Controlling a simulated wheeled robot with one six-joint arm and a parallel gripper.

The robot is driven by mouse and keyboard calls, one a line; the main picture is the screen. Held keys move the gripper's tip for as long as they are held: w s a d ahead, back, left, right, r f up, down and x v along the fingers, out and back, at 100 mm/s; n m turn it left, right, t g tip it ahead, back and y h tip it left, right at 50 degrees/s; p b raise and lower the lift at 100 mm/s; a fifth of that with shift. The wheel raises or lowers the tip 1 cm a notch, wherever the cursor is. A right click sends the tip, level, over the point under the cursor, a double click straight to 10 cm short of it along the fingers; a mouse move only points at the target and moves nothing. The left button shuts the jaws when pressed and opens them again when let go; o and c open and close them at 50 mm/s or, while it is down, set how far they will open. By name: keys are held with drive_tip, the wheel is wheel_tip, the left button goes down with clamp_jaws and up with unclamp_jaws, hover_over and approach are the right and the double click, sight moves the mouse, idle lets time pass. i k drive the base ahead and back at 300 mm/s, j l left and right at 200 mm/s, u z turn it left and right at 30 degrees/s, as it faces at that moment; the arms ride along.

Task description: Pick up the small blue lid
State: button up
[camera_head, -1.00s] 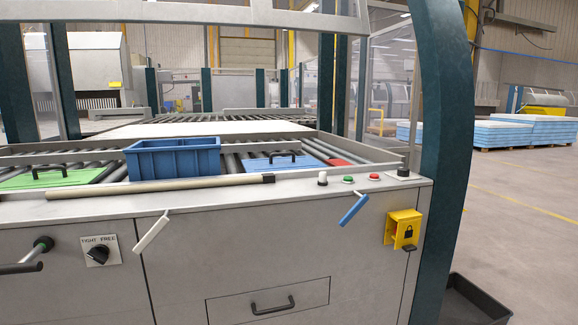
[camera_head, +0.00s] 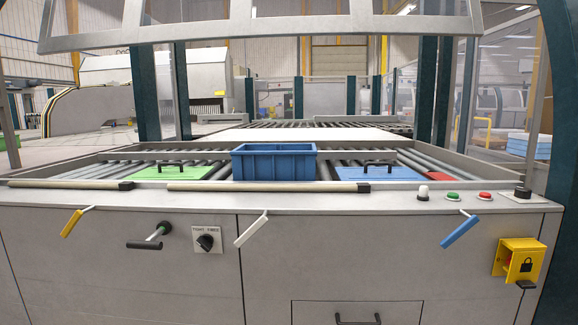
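The small blue lid (camera_head: 390,174) is a flat blue plate with a black handle (camera_head: 378,164) on top. It lies on the rollers of the machine bed, right of the blue bin (camera_head: 273,162). The bed's front edge and a pale rod partly hide its near side. My gripper does not show in this view, so whether it is open or shut is hidden.
A green lid (camera_head: 172,172) with a black handle lies left of the bin, and a red piece (camera_head: 434,177) lies right of the blue lid. Pale rods (camera_head: 268,187) lie along the front ledge. Yellow, white and blue levers (camera_head: 460,231) jut from the front panel. A frame bar spans above.

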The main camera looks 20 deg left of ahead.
sight(366, 173)
drive_tip(key=i+j+z, duration=0.15)
drive_tip(key=i, duration=0.4)
drive_tip(key=i+j+z, duration=0.15)
drive_tip(key=i, duration=0.35)
drive_tip(key=i+j+z, duration=0.15)
drive_tip(key=i+j, duration=0.25)
drive_tip(key=i+j+z, duration=0.2)
drive_tip(key=i+j, duration=0.2)
drive_tip(key=i, duration=0.2)
